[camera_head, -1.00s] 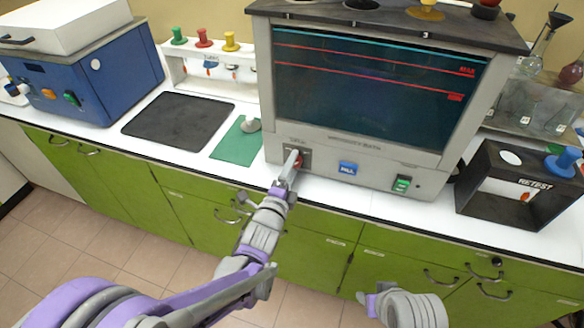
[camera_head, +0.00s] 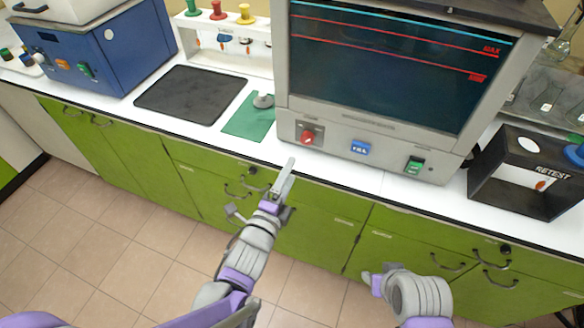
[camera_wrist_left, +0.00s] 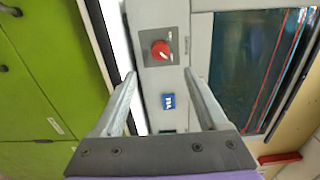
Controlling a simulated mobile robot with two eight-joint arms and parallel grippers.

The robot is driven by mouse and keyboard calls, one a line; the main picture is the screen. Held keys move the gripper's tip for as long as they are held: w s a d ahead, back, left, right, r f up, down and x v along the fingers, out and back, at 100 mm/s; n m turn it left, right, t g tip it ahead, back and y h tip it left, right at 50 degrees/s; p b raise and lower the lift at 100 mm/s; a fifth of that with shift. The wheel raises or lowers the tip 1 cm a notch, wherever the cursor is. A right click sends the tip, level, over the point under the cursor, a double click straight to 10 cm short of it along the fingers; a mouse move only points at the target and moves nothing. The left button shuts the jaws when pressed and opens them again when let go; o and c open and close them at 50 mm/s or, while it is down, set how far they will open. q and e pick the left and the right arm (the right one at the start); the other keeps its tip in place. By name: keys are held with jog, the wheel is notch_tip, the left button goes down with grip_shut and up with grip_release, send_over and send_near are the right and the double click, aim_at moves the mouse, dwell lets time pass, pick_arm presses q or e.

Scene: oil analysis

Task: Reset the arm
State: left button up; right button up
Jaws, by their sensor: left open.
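My left gripper (camera_head: 284,180) is open and empty, in front of the counter's edge and apart from the bath machine (camera_head: 375,133). In the left wrist view its two fingers (camera_wrist_left: 160,78) stand wide apart with nothing between them. The machine's red knob (camera_head: 308,137) is on the lower left of its front panel. The knob also shows in the left wrist view (camera_wrist_left: 160,49), beyond the fingertips. My right arm's end (camera_head: 376,283) shows low in the head view; its finger state cannot be told.
A blue button (camera_head: 360,148) and a green switch (camera_head: 415,165) are on the same panel. A green mat (camera_head: 243,122) and a black mat (camera_head: 190,97) lie left on the white counter. A black RETEST box (camera_head: 500,190) stands right. Open floor lies before the green cabinets (camera_head: 150,170).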

dwell(0.4)
pick_arm(q)
jog(key=s+a+n+g+y+p, duration=0.3)
jog(key=a+n+g+y+p, duration=0.15)
jog(key=a+n, duration=0.5)
jog(key=s+a+n+g+p, duration=0.1)
jog(key=s+a+n+g, duration=0.1)
jog(key=s+n, duration=0.4)
jog(key=s+a+f+n+g+y+p, duration=0.1)
jog(key=s+a+n+g, duration=0.1)
jog(key=s+n+g, duration=0.3)
jog(key=s+n, duration=0.1)
jog(key=s, duration=0.3)
jog(key=shift+a, duration=0.3)
